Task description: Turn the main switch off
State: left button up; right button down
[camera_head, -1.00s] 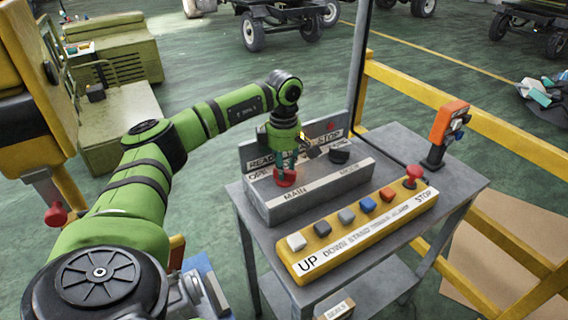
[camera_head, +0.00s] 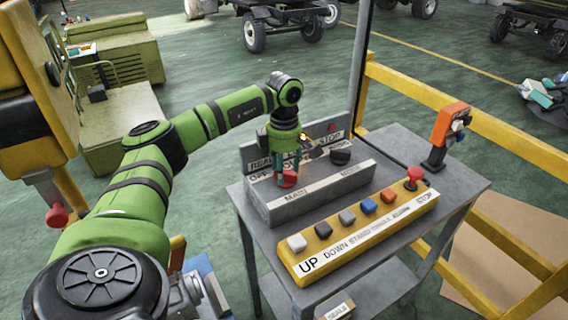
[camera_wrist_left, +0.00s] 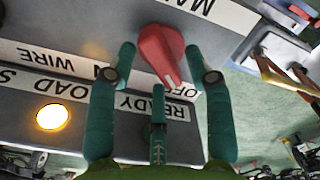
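The red main switch knob (camera_head: 289,180) sits on the grey control box above the label MAIN. In the left wrist view the knob (camera_wrist_left: 160,50) shows its narrow end with a pale mark, pointing down and slightly right near partly covered lettering. My left gripper (camera_head: 287,172) is over the knob from above. In the left wrist view its two green fingers (camera_wrist_left: 162,52) stand on either side of the knob, with small gaps visible; a third finger is below. Contact cannot be made out for certain. My right gripper is out of view.
A black MODE knob (camera_head: 340,157) is to the right on the same box. In front is a yellow button panel (camera_head: 330,258) with several buttons and a red STOP mushroom (camera_head: 414,176). An orange device (camera_head: 447,125) stands at right. A lit lamp (camera_wrist_left: 52,117) shows in the wrist view.

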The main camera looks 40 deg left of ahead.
pick_arm(q)
notch_tip(320, 180, up, 12)
dwell(0.6)
jog(key=shift+f, duration=0.1)
dwell(0.4)
